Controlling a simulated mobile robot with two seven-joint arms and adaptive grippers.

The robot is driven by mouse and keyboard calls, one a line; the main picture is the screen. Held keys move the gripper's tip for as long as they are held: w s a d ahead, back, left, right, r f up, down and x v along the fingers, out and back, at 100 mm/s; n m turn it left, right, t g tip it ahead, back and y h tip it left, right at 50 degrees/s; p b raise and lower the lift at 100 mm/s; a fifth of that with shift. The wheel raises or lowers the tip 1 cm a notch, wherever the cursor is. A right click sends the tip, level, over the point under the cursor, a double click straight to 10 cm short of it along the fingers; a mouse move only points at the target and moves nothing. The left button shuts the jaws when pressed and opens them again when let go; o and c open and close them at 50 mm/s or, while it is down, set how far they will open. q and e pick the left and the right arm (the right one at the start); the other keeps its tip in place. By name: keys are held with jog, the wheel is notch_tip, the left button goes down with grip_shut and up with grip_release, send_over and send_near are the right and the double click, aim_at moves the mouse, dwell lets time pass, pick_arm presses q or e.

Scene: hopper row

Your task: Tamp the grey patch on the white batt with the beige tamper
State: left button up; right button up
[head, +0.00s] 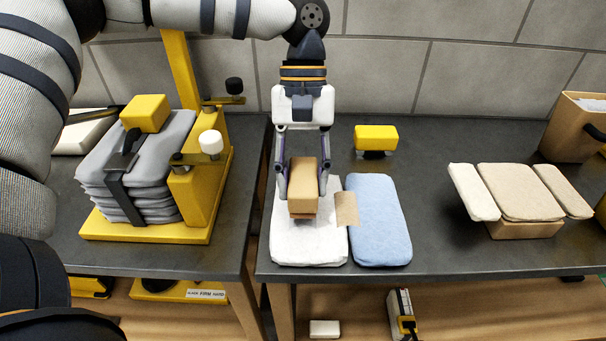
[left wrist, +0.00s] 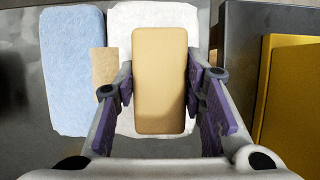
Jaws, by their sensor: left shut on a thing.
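My left gripper (head: 304,190) is shut on the beige tamper (head: 303,204), a block with rounded corners, and holds it over the white batt (head: 308,248). In the left wrist view the tamper (left wrist: 160,85) sits between the purple-padded fingers (left wrist: 160,95) and covers the middle of the white batt (left wrist: 122,25). I cannot tell whether the tamper touches the batt. No grey patch shows; the tamper may hide it. A tan patch (head: 346,209) lies at the seam of the white batt and the blue batt (head: 379,222). My right gripper is not in view.
A yellow-handled block (head: 376,138) stands behind the blue batt. A yellow press (head: 205,190) with strapped grey batts (head: 140,170) is at the left, across a gap between tables. At the right, beige pads (head: 520,192) lie on a box. Dark table between is clear.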

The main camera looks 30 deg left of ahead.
pick_arm(q)
jog(key=shift+f, duration=0.15)
jog(key=shift+f, duration=1.35)
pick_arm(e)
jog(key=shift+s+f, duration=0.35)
pick_arm(q)
jog(key=shift+f, duration=0.1)
notch_tip(320, 180, up, 7)
jog(key=shift+f, duration=0.15)
jog(key=shift+r, duration=0.2)
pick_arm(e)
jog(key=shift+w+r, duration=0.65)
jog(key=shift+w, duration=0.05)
